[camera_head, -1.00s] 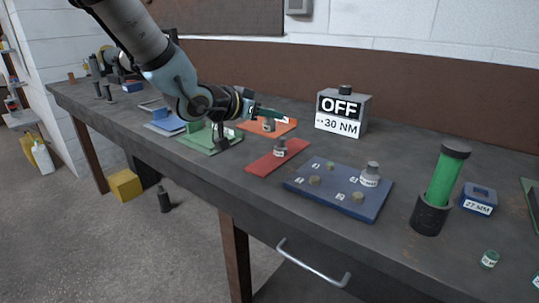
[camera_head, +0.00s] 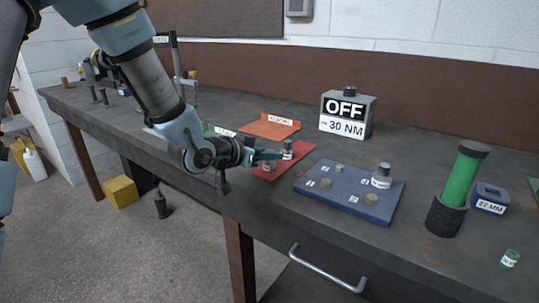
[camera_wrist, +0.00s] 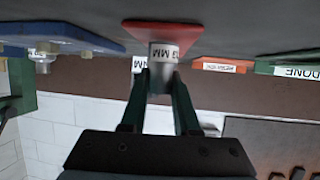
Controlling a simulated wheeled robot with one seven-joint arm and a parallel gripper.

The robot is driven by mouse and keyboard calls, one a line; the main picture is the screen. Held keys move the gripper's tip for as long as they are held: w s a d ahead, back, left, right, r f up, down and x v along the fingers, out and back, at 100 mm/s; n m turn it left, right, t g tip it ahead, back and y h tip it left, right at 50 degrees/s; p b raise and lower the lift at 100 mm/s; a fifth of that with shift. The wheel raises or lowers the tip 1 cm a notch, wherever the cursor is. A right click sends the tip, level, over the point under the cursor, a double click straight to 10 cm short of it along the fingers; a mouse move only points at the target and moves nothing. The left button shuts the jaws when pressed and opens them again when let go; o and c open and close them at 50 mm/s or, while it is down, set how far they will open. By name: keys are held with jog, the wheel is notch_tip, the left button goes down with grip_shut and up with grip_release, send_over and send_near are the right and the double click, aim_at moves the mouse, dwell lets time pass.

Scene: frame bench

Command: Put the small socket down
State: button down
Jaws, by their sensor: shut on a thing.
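The small socket (camera_wrist: 163,53), grey with a white label reading MM, is between the fingertips of my gripper (camera_wrist: 160,85) in the wrist view. In the head view my gripper (camera_head: 272,154) reaches in from the left over the red pad (camera_head: 305,150), with a small grey labelled socket (camera_head: 288,149) at its tip. The red pad (camera_wrist: 150,27) lies right at the socket's end in the wrist view; I cannot tell whether they touch. Another small grey, white-marked thing (camera_head: 268,164) shows on the red pad, partly hidden by my fingers.
The blue tray (camera_head: 330,196) with a larger socket (camera_head: 381,176) and several pegs stands to the right. Behind are the empty orange pad (camera_head: 268,127) and the grey OFF box (camera_head: 347,114). A green cylinder in a black cup (camera_head: 447,214) stands further right.

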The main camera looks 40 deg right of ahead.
jog(key=shift+f, duration=0.2)
jog(key=shift+f, duration=0.15)
jog(key=c, duration=0.7)
grip_release()
jog(key=shift+o, duration=0.2)
jog(key=shift+a+r, duration=0.2)
jog(key=shift+r, duration=0.15)
jog(key=b+v, duration=0.1)
jog(key=v, duration=1)
jog(key=shift+a+b, duration=0.25)
jog(key=shift+b, duration=0.05)
